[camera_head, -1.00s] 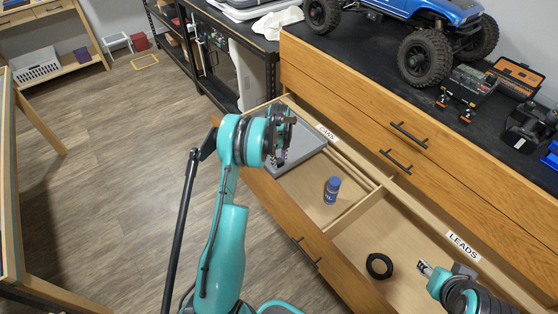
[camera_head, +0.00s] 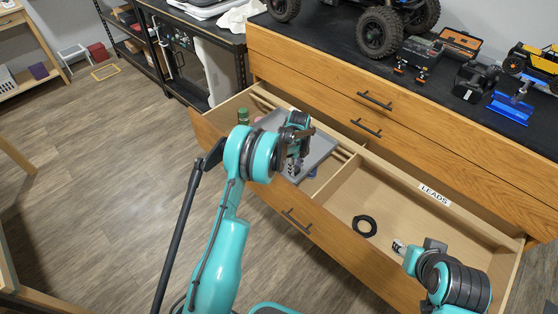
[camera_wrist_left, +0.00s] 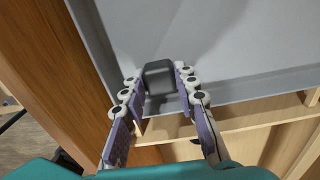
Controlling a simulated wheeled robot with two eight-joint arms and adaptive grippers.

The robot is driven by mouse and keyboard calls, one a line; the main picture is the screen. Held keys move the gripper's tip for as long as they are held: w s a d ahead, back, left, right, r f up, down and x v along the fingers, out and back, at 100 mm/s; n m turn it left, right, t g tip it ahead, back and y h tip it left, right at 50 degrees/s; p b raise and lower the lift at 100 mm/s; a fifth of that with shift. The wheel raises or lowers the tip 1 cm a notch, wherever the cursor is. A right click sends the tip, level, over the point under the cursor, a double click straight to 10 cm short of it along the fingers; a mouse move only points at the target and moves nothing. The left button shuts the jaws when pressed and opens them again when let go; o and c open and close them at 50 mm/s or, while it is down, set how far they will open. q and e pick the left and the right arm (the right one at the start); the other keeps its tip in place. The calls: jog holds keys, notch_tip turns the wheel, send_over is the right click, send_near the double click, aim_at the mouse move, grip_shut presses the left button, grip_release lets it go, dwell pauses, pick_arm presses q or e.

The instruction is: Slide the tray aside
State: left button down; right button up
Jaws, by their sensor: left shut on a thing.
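The grey tray (camera_head: 321,149) sits in the left part of the open drawer (camera_head: 330,240). It also fills much of the left wrist view (camera_wrist_left: 245,45). My left gripper (camera_head: 294,166) is over the tray's near side. In the wrist view its fingers (camera_wrist_left: 158,82) are shut on a dark grey block-like grip (camera_wrist_left: 158,76) at the tray's edge. A green-topped bottle (camera_head: 243,116) shows at the tray's left. A bit of blue shows at the tray's right edge; the rest is hidden. My right gripper (camera_head: 399,247) hangs over the right compartment, its fingers too small to read.
A wooden divider (camera_head: 343,177) separates the compartments. The cabinet top (camera_head: 340,52) holds a crawler truck, dark boxes and a blue stand (camera_head: 510,108). Floor is open at left.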

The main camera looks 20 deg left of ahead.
pick_arm(q)
jog(key=s+d, duration=0.2)
jog(key=d, duration=0.4)
jog(key=shift+s, duration=0.35)
jog(key=shift+d, duration=0.15)
jog(key=c, duration=1.2)
grip_release()
jog(key=shift+d, duration=0.1)
jog(key=shift+o, duration=0.2)
notch_tip(320, 180, up, 12)
